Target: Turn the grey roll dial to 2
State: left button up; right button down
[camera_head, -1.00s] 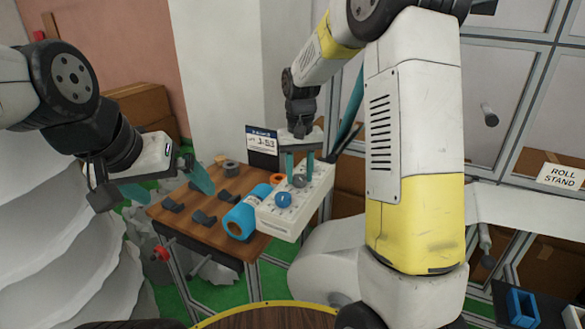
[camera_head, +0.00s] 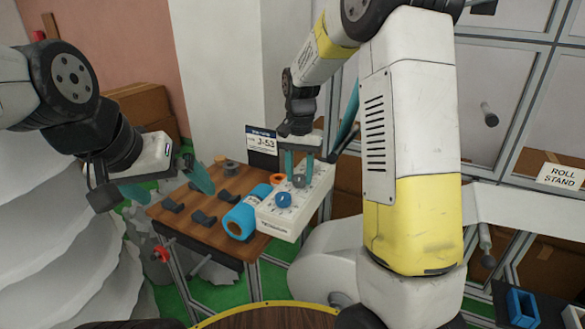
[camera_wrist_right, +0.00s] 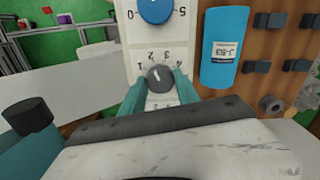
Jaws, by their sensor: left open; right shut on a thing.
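The grey dial (camera_head: 299,181) sits on the top of a white control box (camera_head: 284,224), behind a blue dial (camera_head: 283,200). My right gripper (camera_head: 299,170) reaches down from above with its teal fingers on either side of the grey dial. In the right wrist view the fingers close on the grey dial (camera_wrist_right: 161,78), whose white mark points up and slightly left, near the printed 2 and 3; the exact setting is hard to tell. The lower part of its scale is partly hidden.
The wooden table (camera_head: 222,213) holds a blue roll (camera_head: 240,219), an orange roll (camera_head: 277,179), a grey ring (camera_head: 231,168) and several dark holders. A J-53 sign (camera_head: 262,140) stands at the back. A roll stand (camera_head: 521,304) is at lower right.

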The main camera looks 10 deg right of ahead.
aim_at(299, 177)
jog(key=shift+w, duration=0.1)
jog(key=c, duration=0.9)
grip_release()
notch_tip(299, 177, up, 8)
jog(key=shift+f, duration=0.1)
